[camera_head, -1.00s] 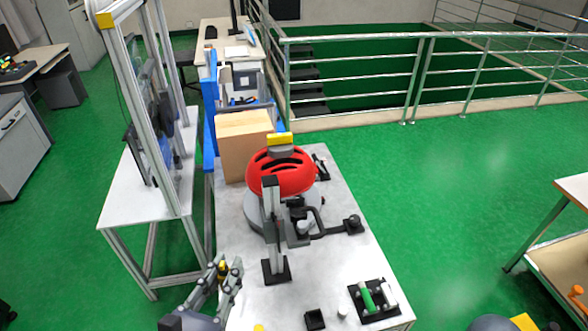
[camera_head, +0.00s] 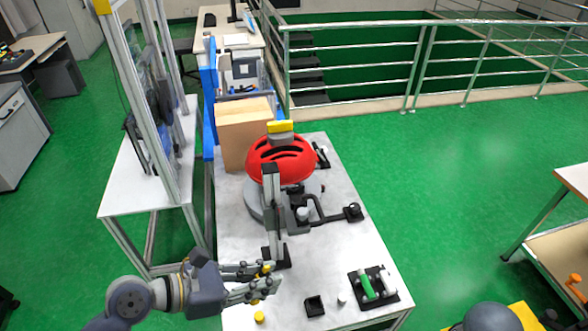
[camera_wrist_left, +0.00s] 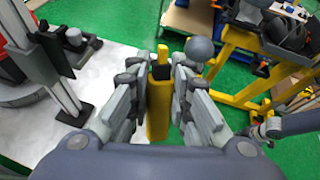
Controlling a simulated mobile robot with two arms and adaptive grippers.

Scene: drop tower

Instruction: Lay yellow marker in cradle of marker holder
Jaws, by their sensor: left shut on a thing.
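My left gripper (camera_head: 272,280) is shut on the yellow marker (camera_head: 266,268), above the near part of the white table. In the left wrist view the marker (camera_wrist_left: 159,108) stands roughly lengthwise between the two fingers, and its narrower tip pokes out past them. The marker holder looks to be the black base (camera_head: 392,299) at the table's near right, with a green marker (camera_head: 367,286) and a white one (camera_head: 389,281) lying side by side on it. The gripper is left of this base, well apart from it.
A small black open box (camera_head: 314,306), a small white cylinder (camera_head: 342,299) and a small yellow piece (camera_head: 259,317) stand on the near table. Behind the gripper is an upright grey post (camera_head: 271,215) by a red helmet (camera_head: 281,160).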

